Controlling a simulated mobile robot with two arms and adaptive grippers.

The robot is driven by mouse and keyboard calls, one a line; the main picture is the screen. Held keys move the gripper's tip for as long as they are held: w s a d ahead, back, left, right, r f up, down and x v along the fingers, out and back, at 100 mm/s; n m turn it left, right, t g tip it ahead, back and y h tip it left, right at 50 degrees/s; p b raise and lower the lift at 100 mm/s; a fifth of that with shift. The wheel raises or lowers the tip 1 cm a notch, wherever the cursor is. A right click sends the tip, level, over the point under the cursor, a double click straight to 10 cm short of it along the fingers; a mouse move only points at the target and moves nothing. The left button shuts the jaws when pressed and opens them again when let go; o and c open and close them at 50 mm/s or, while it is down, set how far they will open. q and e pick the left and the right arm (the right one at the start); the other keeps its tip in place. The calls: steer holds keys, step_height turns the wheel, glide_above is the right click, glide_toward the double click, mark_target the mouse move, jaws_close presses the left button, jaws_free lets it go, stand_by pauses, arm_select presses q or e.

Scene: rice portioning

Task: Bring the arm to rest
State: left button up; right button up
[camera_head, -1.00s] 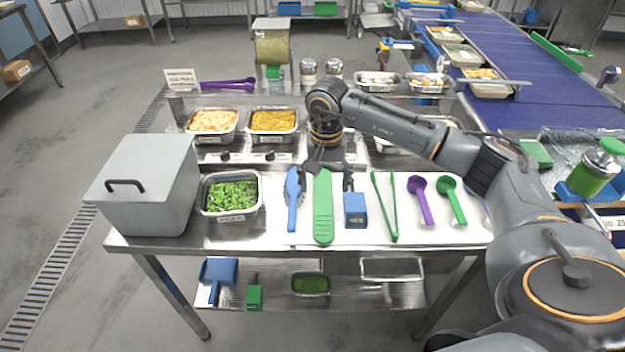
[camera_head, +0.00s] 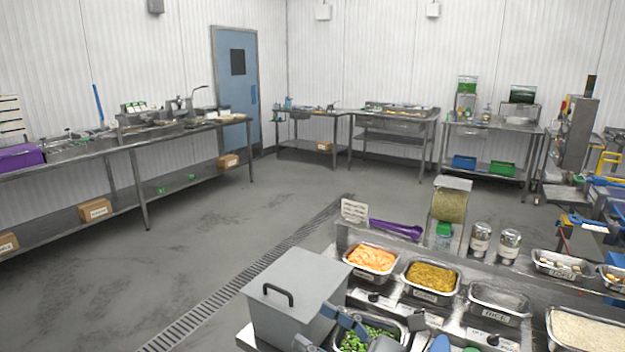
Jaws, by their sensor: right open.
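My right gripper (camera_head: 323,329) shows at the bottom edge of the head view. Its two blue-grey fingers are spread apart with nothing seen between them. It is in front of the grey lidded box (camera_head: 297,290) and partly covers the tray of chopped greens (camera_head: 372,327). I cannot tell whether it touches either one. The rest of my right arm is below the frame. My left gripper is not in view.
Behind the greens stand trays of orange food (camera_head: 372,257) and yellow food (camera_head: 432,277), and an empty steel tray (camera_head: 498,297). Two shakers (camera_head: 480,240) and a purple tool (camera_head: 396,229) are on the rear shelf. Open floor (camera_head: 220,225) lies to the left.

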steer(key=w+d+f+m+t+h, duration=0.25)
steer(key=d+m+t+h, duration=0.85)
steer(key=m, duration=1.2)
steer(key=s+d+f+m+g+h, duration=0.3)
steer(key=d+f+m+g+h, duration=0.1)
steer(key=f+m, duration=0.3)
steer(key=s+d+f+m+g+h, duration=0.3)
steer(key=d+f+m+g+h, duration=0.1)
steer(key=f+m, duration=0.25)
steer(key=s+f+m+g+y, duration=0.1)
steer(key=s+f+m+g, duration=0.4)
steer(key=s, duration=0.5)
steer(key=s+f+m+g, duration=0.3)
steer(key=s+f+g, duration=0.2)
steer(key=s+f, duration=0.7)
steer(key=f, duration=2.2)
steer(key=s+d+f+g, duration=0.2)
steer(key=s+d+f, duration=0.1)
steer(key=s+f, duration=1.3)
steer(key=shift+s+d+b, duration=0.15)
steer(key=shift+s+b, duration=0.05)
steer(key=shift+b, duration=0.25)
